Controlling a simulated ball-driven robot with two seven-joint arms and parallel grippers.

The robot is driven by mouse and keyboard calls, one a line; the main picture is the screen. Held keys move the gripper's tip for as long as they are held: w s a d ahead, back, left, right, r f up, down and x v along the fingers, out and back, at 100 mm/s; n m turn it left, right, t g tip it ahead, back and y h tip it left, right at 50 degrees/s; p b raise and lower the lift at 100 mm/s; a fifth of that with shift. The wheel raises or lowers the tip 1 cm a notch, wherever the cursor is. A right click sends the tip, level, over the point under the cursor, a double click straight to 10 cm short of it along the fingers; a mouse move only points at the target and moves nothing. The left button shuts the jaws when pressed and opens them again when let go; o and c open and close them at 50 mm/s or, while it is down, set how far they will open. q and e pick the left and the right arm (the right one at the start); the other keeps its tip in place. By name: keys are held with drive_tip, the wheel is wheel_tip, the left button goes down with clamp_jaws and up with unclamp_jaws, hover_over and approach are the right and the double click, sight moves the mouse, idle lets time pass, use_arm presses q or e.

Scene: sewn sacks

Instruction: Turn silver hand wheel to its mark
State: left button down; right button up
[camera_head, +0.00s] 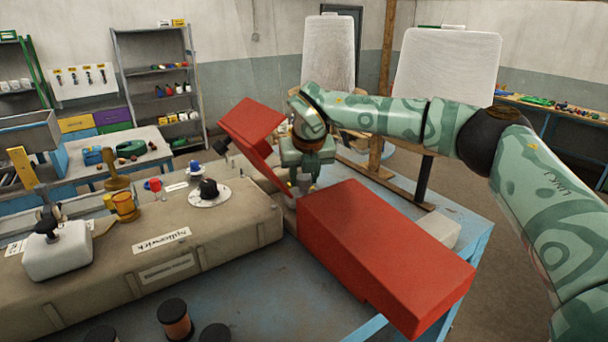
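My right arm comes in from the right and bends down, so that my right gripper (305,175) points down at the gap between two red blocky bodies. The larger red body (390,245) lies in front on the right, and the smaller tilted one (250,125) stands behind on the left. A small silvery piece with yellow shows under the gripper, partly hidden; I cannot tell whether it is the silver hand wheel or the fingers. No wheel rim or mark is clearly visible. Whether the fingers hold anything is hidden. My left gripper is not in view.
A long beige sack or case (110,265) fills the left, bearing a black knob on a white dial (209,199), an orange cup (125,207) and a white box (57,258). Dark spools (175,318) stand in front. A pale block (438,232) lies behind the large red body.

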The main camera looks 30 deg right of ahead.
drive_tip(key=shift+n, duration=0.3)
drive_tip(key=shift+d+n+y, duration=0.1)
drive_tip(key=shift+n+y, duration=0.4)
drive_tip(key=shift+n, duration=0.4)
drive_tip(key=n+y, duration=0.1)
drive_tip(key=n, duration=0.3)
drive_tip(key=shift+d+n+y, duration=0.1)
drive_tip(key=shift+n+y, duration=0.2)
drive_tip(key=shift+y, duration=0.1)
drive_tip(key=n+y, duration=0.1)
drive_tip(key=n, duration=0.2)
drive_tip(key=n+g+y, duration=0.1)
drive_tip(key=n, duration=0.2)
drive_tip(key=shift+w+d+r, duration=0.1)
drive_tip(key=shift+w, duration=0.05)
drive_tip(key=shift+n, duration=0.3)
drive_tip(key=o, duration=1)
drive_tip(key=shift+c, duration=0.2)
